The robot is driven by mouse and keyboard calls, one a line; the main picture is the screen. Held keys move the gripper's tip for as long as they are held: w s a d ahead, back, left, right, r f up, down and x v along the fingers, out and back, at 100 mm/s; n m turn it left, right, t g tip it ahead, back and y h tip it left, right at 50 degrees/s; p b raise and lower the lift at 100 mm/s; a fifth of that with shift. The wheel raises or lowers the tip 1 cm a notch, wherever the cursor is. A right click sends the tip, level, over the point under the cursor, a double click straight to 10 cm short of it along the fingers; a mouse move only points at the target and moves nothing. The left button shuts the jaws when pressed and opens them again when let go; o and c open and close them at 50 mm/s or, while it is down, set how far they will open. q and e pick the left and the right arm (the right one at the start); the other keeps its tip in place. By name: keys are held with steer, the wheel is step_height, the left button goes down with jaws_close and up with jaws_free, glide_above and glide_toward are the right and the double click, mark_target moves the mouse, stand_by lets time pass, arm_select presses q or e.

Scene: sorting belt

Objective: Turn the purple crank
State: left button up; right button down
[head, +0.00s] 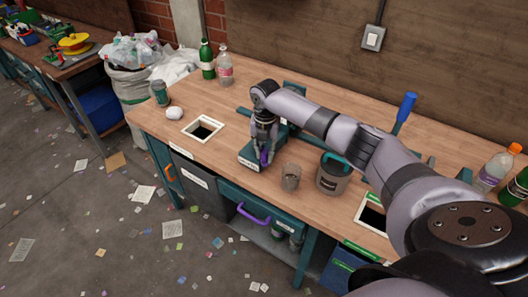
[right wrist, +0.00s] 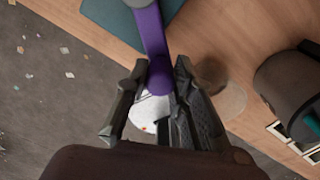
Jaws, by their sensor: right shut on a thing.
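The purple crank (head: 264,158) stands at the front of a small teal machine (head: 247,163) with a white label, near the bench's front edge. My right gripper (head: 263,147) reaches down over it from above. In the right wrist view the purple crank arm (right wrist: 152,35) runs from the top of the picture to a rounded purple end between the fingers. There my right gripper (right wrist: 160,72) is shut on that end. The gripper hides part of the crank and machine in the head view. My left gripper is not in view.
A grey can (head: 291,177) and a dark pot (head: 332,174) stand just right of the machine. A square white-framed hole (head: 203,129) lies to its left. Bottles (head: 207,60) stand at the back left.

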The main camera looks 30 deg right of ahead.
steer(key=c, duration=1.4)
jaws_free()
steer(key=shift+o, duration=0.2)
step_height(320, 180, up, 12)
